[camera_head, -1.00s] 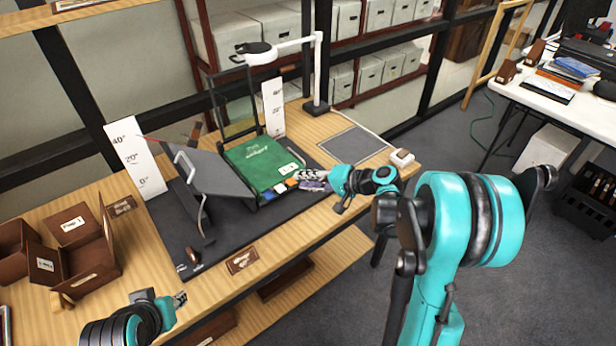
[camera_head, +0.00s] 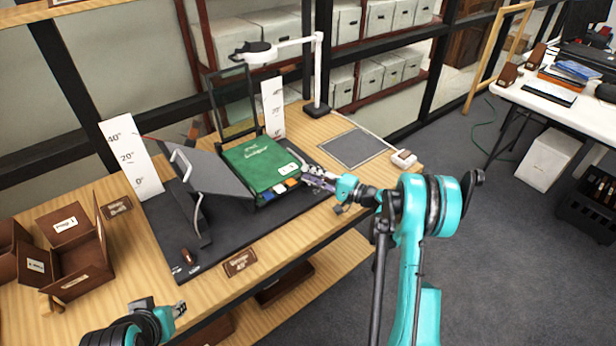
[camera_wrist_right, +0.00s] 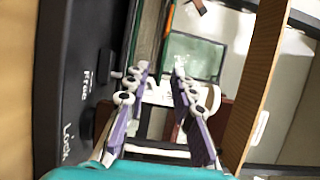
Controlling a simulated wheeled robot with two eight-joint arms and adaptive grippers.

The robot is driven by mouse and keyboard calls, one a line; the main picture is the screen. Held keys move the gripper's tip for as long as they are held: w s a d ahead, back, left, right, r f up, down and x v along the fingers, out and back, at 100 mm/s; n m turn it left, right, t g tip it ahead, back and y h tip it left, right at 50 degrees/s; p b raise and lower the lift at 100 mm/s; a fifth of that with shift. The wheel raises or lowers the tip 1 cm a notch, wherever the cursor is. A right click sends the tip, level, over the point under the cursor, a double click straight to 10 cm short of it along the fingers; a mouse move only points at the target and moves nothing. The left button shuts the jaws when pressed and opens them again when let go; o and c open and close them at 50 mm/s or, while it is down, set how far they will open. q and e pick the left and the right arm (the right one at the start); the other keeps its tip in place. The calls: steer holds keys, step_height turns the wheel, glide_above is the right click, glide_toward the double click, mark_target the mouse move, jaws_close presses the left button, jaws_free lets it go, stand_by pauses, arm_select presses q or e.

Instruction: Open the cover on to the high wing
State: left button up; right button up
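A green book (camera_head: 262,163) lies closed, cover up, on a cradle on the bench, with coloured tabs along its near edge. A grey wing panel (camera_head: 205,168) rises tilted to its left, beside a white angle scale (camera_head: 131,158). My right gripper (camera_head: 308,176) is just right of the book's near right corner; whether it touches is unclear. In the right wrist view its fingers (camera_wrist_right: 160,68) are apart with nothing clearly held between them. My left gripper (camera_head: 180,308) is low at the bench's front edge, away from the book; its fingers are too small to judge.
A white lamp (camera_head: 318,75) stands behind the book, near a second scale (camera_head: 273,107). A grey pad (camera_head: 352,147) lies right of the cradle. Brown boxes (camera_head: 85,285) stand at the left. A black panel with "Free" and "Lock" markings (camera_wrist_right: 75,95) shows in the right wrist view.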

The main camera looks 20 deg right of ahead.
steer(key=shift+w+a, duration=0.35)
steer(key=shift+w, duration=0.05)
arm_select(q)
steer(key=shift+f, duration=0.15)
arm_select(e)
jaws_close()
steer(key=shift+r, duration=0.1)
